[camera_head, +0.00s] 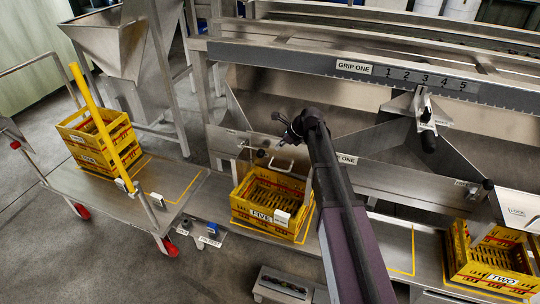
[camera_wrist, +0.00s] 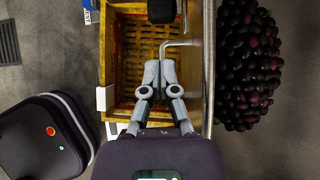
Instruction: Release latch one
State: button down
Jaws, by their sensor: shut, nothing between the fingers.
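My gripper (camera_head: 287,128) is at the steel front panel of the chute, above the yellow crate marked FIVE. In the wrist view its fingers (camera_wrist: 160,68) are shut and empty, pointing at a bent steel rod handle (camera_wrist: 178,43); I cannot tell whether they touch it. A black knob (camera_wrist: 161,11) is just beyond the fingertips. In the head view a black knob (camera_head: 260,153) and the rod handle (camera_head: 284,167) show on the panel below my gripper. A label ending in ONE (camera_head: 347,159) is partly hidden by my arm. I cannot make out which part is latch one.
The yellow crate FIVE (camera_head: 240,211) stands on the shelf below. A heap of dark fruit (camera_wrist: 248,65) lies behind the panel edge. Crate TWO (camera_head: 460,268) is at right, and a cart (camera_head: 130,205) with stacked crates at left.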

jog(key=shift+f, duration=0.1)
jog(key=b+x, duration=0.4)
jog(key=shift+a+f, duration=0.15)
jog(key=shift+f, duration=0.1)
jog(key=shift+b+x, duration=2)
jog(key=shift+x, duration=0.6)
jog(key=shift+a+r, duration=0.2)
jog(key=shift+a, duration=0.05)
